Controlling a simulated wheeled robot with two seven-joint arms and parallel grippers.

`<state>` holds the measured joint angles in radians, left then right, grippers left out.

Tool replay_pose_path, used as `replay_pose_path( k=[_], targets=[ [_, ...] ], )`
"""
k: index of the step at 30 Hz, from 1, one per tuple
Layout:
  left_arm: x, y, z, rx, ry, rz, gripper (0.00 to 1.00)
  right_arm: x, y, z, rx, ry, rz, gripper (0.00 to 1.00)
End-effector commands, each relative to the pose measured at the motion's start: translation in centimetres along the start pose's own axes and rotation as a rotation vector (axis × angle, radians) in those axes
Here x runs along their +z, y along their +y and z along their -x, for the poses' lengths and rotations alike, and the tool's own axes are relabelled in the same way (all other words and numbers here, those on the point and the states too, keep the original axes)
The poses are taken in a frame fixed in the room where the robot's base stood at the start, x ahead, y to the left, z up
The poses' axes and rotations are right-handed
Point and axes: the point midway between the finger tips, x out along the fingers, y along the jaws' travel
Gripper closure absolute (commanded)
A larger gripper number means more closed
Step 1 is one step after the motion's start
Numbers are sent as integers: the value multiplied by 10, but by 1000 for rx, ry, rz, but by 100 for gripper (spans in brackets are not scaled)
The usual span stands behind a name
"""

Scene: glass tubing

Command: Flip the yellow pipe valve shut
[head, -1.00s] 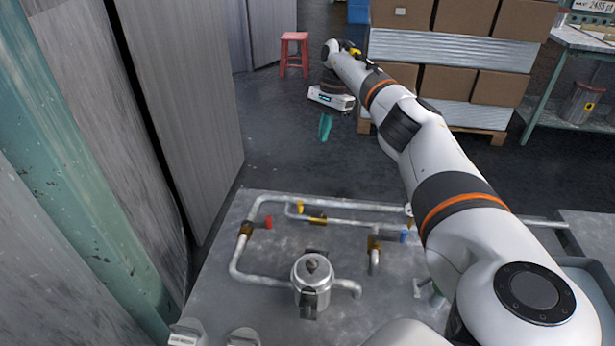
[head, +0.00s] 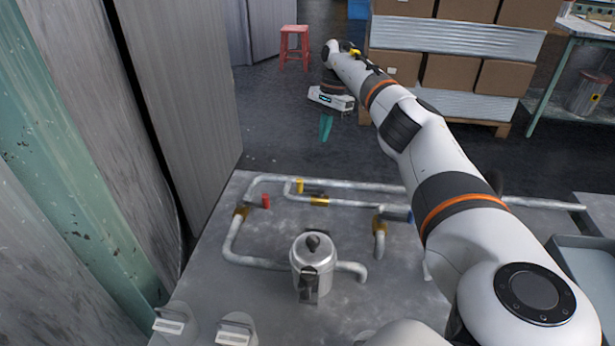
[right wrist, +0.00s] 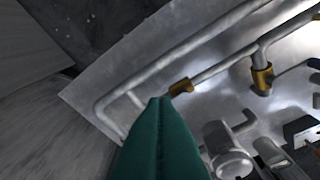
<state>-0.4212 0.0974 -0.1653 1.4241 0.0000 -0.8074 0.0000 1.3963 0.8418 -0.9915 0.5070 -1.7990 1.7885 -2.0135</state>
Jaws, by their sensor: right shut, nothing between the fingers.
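The yellow valve handle (head: 299,186) stands up beside a brass valve body (head: 319,200) on the inner grey pipe, near the far side of the metal table. My right gripper (head: 325,128) has green fingers, shut and empty. In the head view it appears beyond the table's far edge, apart from the valve. The shut green fingertips (right wrist: 160,101) also show in the right wrist view, with pipes and brass fittings behind them. I cannot tell there which fitting belongs to the yellow handle. My left gripper is not in view.
A red handle (head: 265,201) is left of the yellow one, and a blue handle (head: 405,213) is to the right, partly behind my arm. A metal pot (head: 312,262) stands in front. Grey panels (head: 185,80) flank the left; a red stool (head: 294,47) stands behind.

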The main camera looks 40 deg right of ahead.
Motion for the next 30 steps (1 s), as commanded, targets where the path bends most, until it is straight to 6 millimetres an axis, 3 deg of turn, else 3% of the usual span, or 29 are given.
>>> replay_pose_path(
  k=[16, 30],
  targets=[
    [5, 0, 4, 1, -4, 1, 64, 1, 0, -11, -2, 0, 0, 100],
    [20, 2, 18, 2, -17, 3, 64, 0, -1, -105, -4, 2, 0, 100]
  ],
)
